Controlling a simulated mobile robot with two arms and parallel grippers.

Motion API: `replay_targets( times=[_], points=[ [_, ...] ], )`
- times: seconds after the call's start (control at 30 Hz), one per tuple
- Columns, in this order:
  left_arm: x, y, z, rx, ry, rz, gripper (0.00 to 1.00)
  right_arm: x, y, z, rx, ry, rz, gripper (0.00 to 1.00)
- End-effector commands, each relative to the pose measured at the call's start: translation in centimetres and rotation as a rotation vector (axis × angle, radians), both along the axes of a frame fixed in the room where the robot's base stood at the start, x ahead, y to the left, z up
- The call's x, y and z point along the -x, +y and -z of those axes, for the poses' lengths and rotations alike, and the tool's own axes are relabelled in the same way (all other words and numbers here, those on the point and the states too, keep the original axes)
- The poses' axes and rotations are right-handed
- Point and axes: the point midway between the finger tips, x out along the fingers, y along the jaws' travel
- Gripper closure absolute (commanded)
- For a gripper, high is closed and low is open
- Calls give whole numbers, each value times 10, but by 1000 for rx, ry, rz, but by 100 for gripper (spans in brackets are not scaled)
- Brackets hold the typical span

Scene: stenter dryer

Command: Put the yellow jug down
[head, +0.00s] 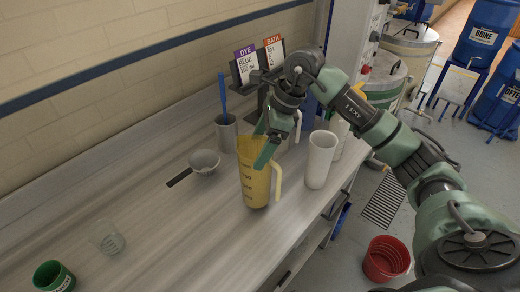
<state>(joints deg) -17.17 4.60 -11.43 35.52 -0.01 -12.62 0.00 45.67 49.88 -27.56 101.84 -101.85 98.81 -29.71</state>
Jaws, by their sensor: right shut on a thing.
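The yellow jug (255,183) is upright at the middle of the bench (140,225), with its handle to the right and dark marks on its side. My right gripper (265,150) comes in from above and is shut on the jug at its rim. The jug's base looks to be at or just above the bench top; I cannot tell whether it touches. My left gripper is not in view.
A white jug (320,160) stands close right of the yellow one. A grey cup (227,132) with a blue stick, a bowl-shaped scoop (204,161), a clear beaker (107,238) and a green cup (54,277) stand left.

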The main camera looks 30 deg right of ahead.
Motion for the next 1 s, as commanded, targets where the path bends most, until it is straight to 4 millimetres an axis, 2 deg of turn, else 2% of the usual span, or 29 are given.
replay_targets(
  times=[0.2,0.57,0.6,0.63,1.0],
  points=[
    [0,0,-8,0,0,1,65,0,0,21,-1,-2,0,91],
    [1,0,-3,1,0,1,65,-1,0,25,-2,-3,1,91],
    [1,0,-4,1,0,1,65,0,0,25,0,0,1,7],
    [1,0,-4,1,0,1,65,0,0,25,0,0,1,0],
    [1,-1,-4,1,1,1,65,0,-2,18,1,-2,1,0]
  ],
)
